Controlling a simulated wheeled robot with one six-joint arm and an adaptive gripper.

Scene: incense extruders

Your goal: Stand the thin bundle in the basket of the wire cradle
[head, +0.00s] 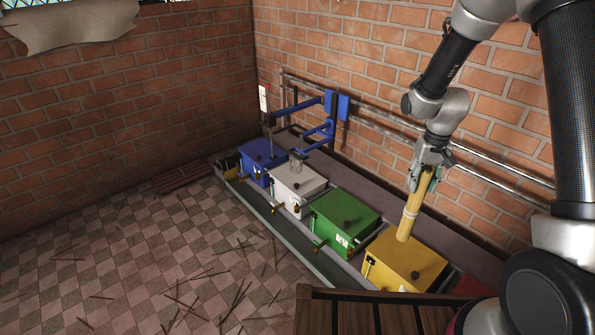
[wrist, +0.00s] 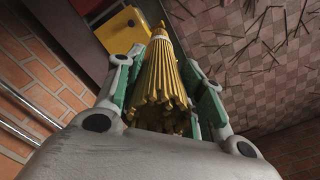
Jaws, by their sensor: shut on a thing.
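My gripper (head: 425,181) is shut on the thin bundle (head: 411,213), a sheaf of yellow sticks with a pale band around it. The bundle hangs nearly upright, tilted slightly, its lower end over or in front of the yellow box; contact there cannot be told. In the wrist view the bundle (wrist: 160,82) lies between the green-padded fingers, its stick ends towards the camera. The wire cradle seems to be the small grey basket-like piece (head: 296,163) below the blue wall bracket, above the white box. It is well left of my gripper, and its details are too small to tell.
Yellow (head: 406,262), green (head: 345,222), white (head: 297,190) and blue (head: 263,162) boxes stand in a row along the brick wall. The blue bracket (head: 318,130) juts out above the white and blue boxes. Metal pipes run along the wall. Loose sticks litter the open tiled floor (head: 150,250).

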